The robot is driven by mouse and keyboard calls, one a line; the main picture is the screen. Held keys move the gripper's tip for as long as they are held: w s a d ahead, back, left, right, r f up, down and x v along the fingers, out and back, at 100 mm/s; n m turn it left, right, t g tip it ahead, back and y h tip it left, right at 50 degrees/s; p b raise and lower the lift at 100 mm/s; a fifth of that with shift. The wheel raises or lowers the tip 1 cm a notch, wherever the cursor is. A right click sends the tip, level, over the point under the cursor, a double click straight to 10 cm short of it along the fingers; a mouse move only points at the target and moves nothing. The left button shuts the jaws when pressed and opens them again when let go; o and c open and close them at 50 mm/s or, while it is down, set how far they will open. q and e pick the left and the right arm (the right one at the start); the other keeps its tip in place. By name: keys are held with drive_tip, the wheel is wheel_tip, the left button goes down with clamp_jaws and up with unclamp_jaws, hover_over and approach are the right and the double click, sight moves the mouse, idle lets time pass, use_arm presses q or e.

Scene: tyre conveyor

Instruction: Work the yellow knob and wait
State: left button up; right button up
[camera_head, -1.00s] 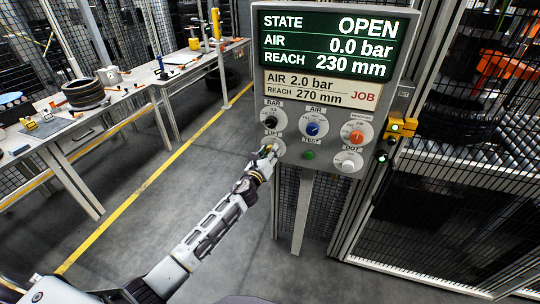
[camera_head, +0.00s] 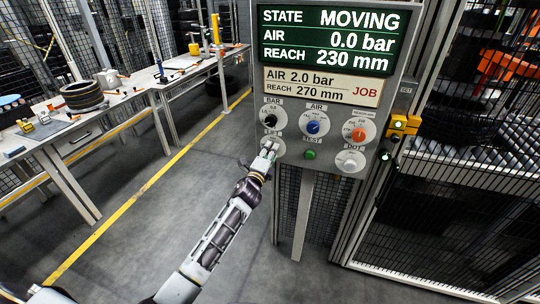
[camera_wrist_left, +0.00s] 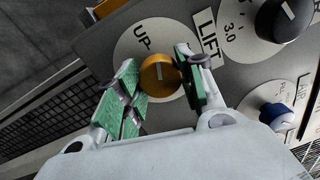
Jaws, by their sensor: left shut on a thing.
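The yellow knob (camera_wrist_left: 160,75) sits on a white dial marked UP, beside a LIFT label, on the grey control panel (camera_head: 332,188). In the left wrist view its white pointer line stands nearly upright in the picture. My left gripper (camera_head: 268,148) is shut on the knob, with its green-padded fingers (camera_wrist_left: 158,82) on either side of it. In the head view the gripper mostly hides the knob. The screen (camera_head: 332,42) reads STATE MOVING, AIR 0.0 bar, REACH 230 mm. The job card (camera_head: 322,86) reads AIR 2.0 bar, REACH 270 mm. My right gripper is not in view.
The panel also has a black knob (camera_head: 270,121), a blue knob (camera_head: 313,127), an orange knob (camera_head: 358,134), a white knob (camera_head: 350,162) and a green button (camera_head: 310,154). Mesh fencing stands to the right. A workbench (camera_head: 92,118) stands left, with clear floor between.

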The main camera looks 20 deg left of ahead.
use_arm(q)
drive_tip(key=n, duration=0.3)
drive_tip(key=shift+n, duration=0.4)
idle(0.3)
drive_tip(key=o, duration=1)
drive_tip(key=s, duration=1.2)
drive_tip(key=shift+a+f, duration=0.2)
drive_tip(key=shift+f, duration=0.2)
drive_tip(key=shift+n, duration=0.5)
